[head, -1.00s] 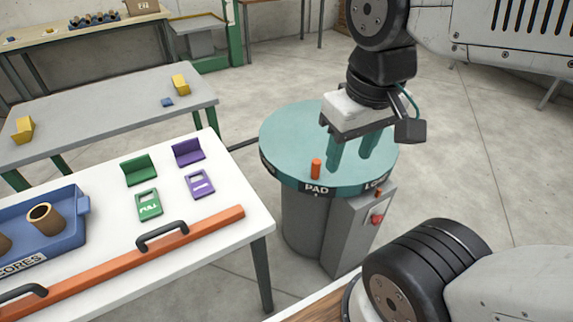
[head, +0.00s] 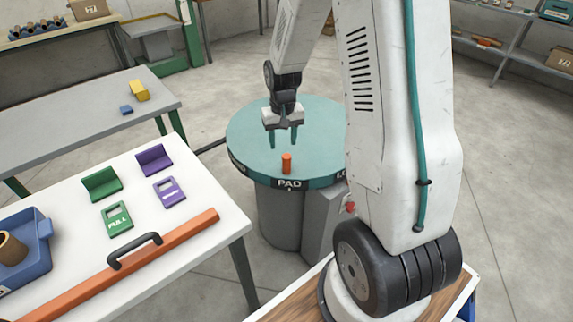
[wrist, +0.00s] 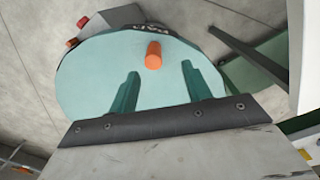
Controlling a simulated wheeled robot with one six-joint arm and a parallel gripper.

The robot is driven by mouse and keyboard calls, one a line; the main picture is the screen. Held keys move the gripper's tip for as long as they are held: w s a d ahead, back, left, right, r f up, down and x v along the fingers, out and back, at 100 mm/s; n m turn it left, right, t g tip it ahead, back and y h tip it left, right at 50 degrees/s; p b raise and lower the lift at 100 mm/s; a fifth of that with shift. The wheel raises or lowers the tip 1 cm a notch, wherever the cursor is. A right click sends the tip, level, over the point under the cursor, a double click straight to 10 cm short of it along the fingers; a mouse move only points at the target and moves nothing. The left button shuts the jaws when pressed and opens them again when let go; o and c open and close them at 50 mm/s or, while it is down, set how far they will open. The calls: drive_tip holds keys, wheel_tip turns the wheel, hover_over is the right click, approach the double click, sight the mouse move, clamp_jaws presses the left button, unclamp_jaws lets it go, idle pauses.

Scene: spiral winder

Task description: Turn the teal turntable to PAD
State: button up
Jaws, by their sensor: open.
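The teal turntable (head: 250,137) is a round disc on a grey drum. Its rim label PAD (head: 289,184) faces the front, in line with the small pointer mark below it. An orange peg (head: 286,163) stands upright on the disc just behind that label. My gripper (head: 283,144) is over the disc behind the peg, fingers pointing down, open and empty. The wrist view shows the peg (wrist: 153,55) ahead of and between the two teal fingers (wrist: 157,80), apart from both. My arm hides the turntable's right side in the head view.
A grey control box (head: 322,218) with a red button (head: 350,208) stands against the drum. The white table (head: 200,245) at left holds green and purple brackets, an orange bar with a black handle (head: 134,251) and a blue bin (head: 38,235). Bare floor lies between.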

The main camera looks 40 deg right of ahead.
hover_over(287, 164)
drive_tip(key=w, duration=0.1)
drive_tip(key=f, duration=0.5)
drive_tip(key=shift+w+d, duration=0.1)
drive_tip(key=shift+d, duration=0.3)
drive_tip(key=shift+m, duration=0.3)
wheel_tip(287, 164, down, 8)
drive_tip(key=shift+r, duration=0.2)
clamp_jaws()
